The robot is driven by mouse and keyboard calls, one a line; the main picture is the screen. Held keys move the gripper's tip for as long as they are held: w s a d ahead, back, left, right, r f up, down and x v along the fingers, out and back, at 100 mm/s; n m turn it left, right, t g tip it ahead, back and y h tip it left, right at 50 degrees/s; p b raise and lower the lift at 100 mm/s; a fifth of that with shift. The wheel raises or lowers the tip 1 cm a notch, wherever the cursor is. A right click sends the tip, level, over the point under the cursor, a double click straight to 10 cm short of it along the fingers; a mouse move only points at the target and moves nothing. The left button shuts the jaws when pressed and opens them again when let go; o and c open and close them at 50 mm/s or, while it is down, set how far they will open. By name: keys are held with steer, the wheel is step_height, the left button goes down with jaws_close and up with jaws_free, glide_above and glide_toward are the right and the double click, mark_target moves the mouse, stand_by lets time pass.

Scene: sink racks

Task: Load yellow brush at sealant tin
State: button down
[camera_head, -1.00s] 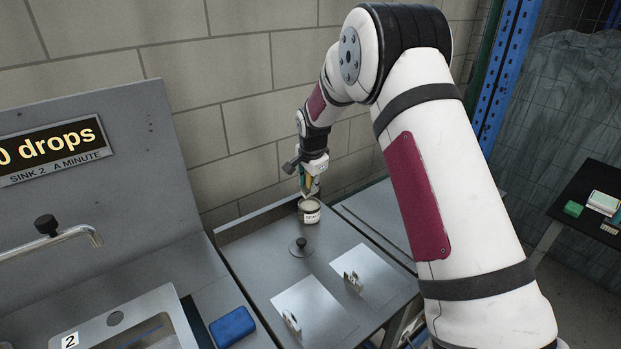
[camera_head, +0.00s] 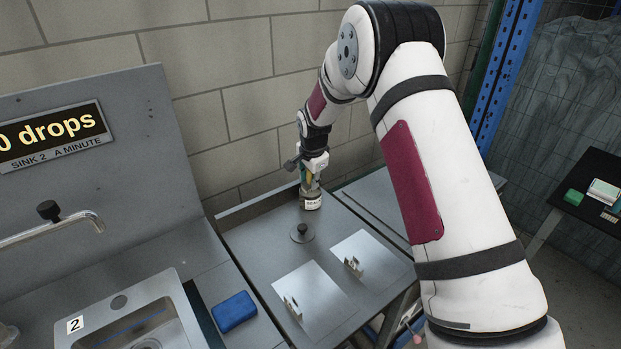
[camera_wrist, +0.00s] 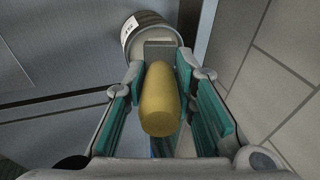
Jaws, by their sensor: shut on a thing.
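The sealant tin (camera_head: 312,203) is a small round tin with a white label, standing at the back of the grey worktop. It also shows in the wrist view (camera_wrist: 130,35), upper middle. My gripper (camera_head: 311,181) is directly above the tin, pointing down. In the wrist view the yellow brush (camera_wrist: 162,100) has its yellow handle between the green-padded fingers, and my gripper is shut on it. The brush's far end reaches to the tin's mouth.
A black-knobbed round lid (camera_head: 302,233) lies in front of the tin. Two pale plates (camera_head: 318,290) with small upright brackets lie nearer. A blue sponge (camera_head: 234,311) is beside the sink (camera_head: 150,310) at left. A block wall stands close behind the tin.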

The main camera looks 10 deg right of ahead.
steer(key=shift+f, duration=0.6)
stand_by(1.9)
steer(key=shift+r, duration=0.1)
steer(key=shift+r, duration=3.5)
